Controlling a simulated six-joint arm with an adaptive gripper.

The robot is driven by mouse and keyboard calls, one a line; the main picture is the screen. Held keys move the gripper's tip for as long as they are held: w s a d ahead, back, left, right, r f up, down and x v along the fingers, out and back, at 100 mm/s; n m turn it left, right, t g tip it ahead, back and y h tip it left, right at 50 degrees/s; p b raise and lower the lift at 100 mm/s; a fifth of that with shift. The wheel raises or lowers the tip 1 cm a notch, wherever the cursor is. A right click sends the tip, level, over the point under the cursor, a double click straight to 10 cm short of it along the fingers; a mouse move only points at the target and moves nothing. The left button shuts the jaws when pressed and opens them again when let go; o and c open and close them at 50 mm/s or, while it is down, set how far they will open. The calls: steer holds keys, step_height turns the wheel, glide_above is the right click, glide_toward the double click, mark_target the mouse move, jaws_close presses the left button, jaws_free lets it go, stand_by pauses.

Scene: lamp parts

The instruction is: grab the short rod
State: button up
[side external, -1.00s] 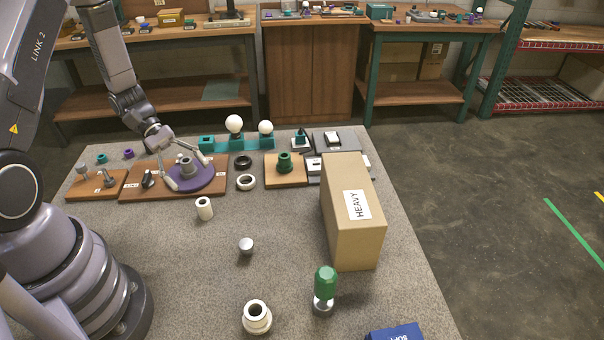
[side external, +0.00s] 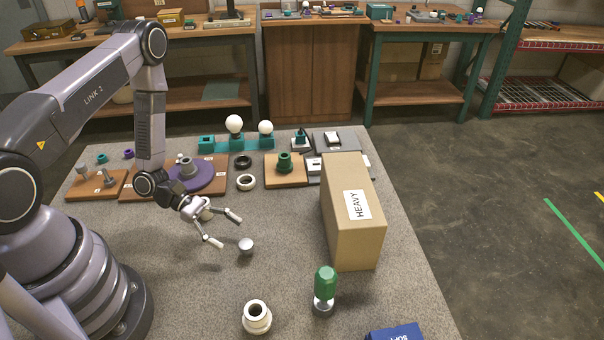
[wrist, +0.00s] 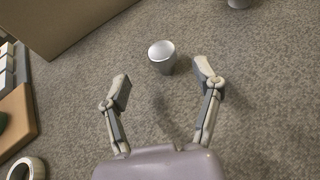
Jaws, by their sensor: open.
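The short rod seems to be a small silver-grey cylinder (side external: 246,246) standing alone on the grey table. In the wrist view the grey cylinder (wrist: 161,57) shows its round top and lies just beyond the gap between my fingertips. My gripper (side external: 228,232) is open and empty, to the left of the cylinder in the side view and above the table. In the wrist view the two fingers of my gripper (wrist: 163,80) are spread wide, one on each side below the cylinder. I see no contact with it.
A large cardboard box (side external: 355,225) marked HEAVY stands to the right. A green-topped part (side external: 325,288) and a white flanged tube (side external: 257,317) stand nearer the front. Boards with lamp parts line the back, including a purple disc (side external: 211,181). Table around the cylinder is clear.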

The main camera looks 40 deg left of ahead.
mark_target(246, 243)
steer(key=x, duration=0.5)
steer(key=shift+s+d+r, duration=0.1)
steer(key=shift+d, duration=0.05)
steer(key=shift+c, duration=0.4)
jaws_close()
steer(key=shift+r, duration=0.15)
